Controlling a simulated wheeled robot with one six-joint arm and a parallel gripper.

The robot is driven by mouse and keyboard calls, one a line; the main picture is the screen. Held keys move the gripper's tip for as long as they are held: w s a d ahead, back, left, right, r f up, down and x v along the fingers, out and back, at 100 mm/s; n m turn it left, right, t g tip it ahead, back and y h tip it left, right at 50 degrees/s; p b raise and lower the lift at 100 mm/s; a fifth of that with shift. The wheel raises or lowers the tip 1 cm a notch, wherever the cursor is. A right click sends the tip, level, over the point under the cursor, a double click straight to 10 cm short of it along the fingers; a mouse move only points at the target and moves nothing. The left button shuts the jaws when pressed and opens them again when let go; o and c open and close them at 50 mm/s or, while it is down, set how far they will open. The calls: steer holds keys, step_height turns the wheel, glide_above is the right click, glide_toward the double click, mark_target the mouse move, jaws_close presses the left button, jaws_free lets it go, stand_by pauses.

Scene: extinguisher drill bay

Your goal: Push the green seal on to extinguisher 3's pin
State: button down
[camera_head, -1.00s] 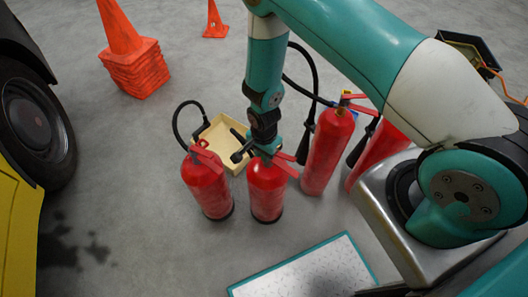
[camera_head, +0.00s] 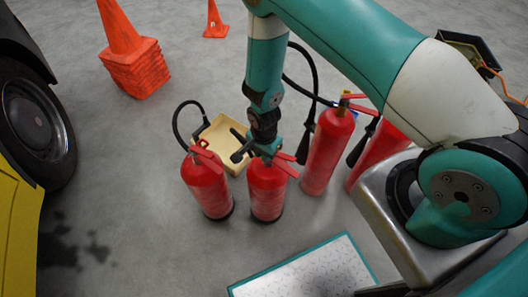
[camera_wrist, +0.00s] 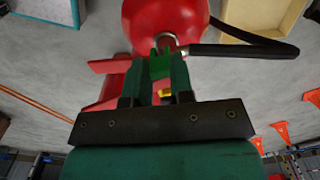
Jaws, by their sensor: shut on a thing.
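In the wrist view my gripper (camera_wrist: 160,75) is shut on the green seal (camera_wrist: 160,66), held between its two green fingers. The seal is right by a metal ring (camera_wrist: 165,42) at the top of a red extinguisher (camera_wrist: 165,18); I cannot tell whether it is on the pin. In the head view my gripper (camera_head: 265,148) is at the head of the second red extinguisher from the left (camera_head: 267,192), its fingertips mostly hidden. That extinguisher stands upright; no number is readable. Its red levers (camera_wrist: 108,82) are left of the fingers in the wrist view.
A red extinguisher (camera_head: 208,187) stands close on the left, a taller one (camera_head: 326,155) on the right, another (camera_head: 385,142) beyond. A cream tray (camera_head: 218,127) lies behind. A teal-edged white board (camera_head: 305,275) is in front. Orange cones (camera_head: 137,67) and a vehicle wheel (camera_head: 35,120) are left.

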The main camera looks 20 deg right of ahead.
steer(key=shift+f, duration=0.25)
steer(key=c, duration=0.9)
jaws_free()
step_height(320, 180, up, 18)
steer(key=shift+f+p, duration=0.25)
steer(key=shift+p, duration=0.4)
steer(key=s+a+r+n+y+p, duration=0.1)
steer(key=s+r+n+p, duration=0.15)
steer(key=r, duration=0.55)
steer(key=s+a+r+n+y+p, duration=0.15)
steer(key=r+n, duration=0.25)
steer(key=r, duration=0.4)
steer(key=s+a+r+n+p, duration=0.1)
steer(key=s+r+n+p, duration=0.15)
steer(key=r, duration=0.55)
steer(key=s+r+n+p, duration=0.1)
steer(key=s+r+n, duration=0.2)
steer(key=s+r, duration=0.1)
steer(key=s+r+n+y+p, duration=0.1)
steer(key=s+r+n, duration=0.2)
steer(key=s+r, duration=0.1)
steer(key=s+r+n+p, duration=0.1)
steer(key=s+r+n, duration=0.3)
steer(key=shift+a+r+y, duration=0.35)
steer(key=shift+r, duration=0.05)
